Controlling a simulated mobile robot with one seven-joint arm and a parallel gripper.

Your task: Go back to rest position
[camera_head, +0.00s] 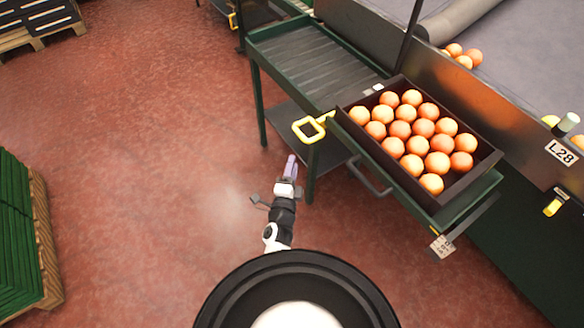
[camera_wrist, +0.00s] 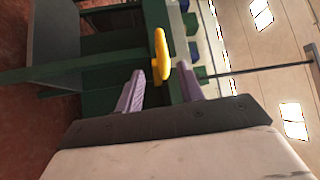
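My gripper (camera_head: 290,168) is at the end of my arm in the head view, over the red floor to the left of the green table. In the wrist view its two purple fingers (camera_wrist: 160,92) stand apart with nothing between them, so it is open and empty. A yellow handle (camera_wrist: 161,55) shows beyond the fingers in the wrist view. In the head view this yellow handle (camera_head: 309,129) sticks out from the table edge, above and right of the gripper, apart from it.
A dark crate (camera_head: 477,178) full of oranges (camera_head: 424,127) stands on the green table (camera_head: 315,60). A conveyor (camera_head: 530,40) with several oranges (camera_head: 463,55) lies behind it. A stack of green crates (camera_head: 15,235) is at left. The floor (camera_head: 150,120) between is clear.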

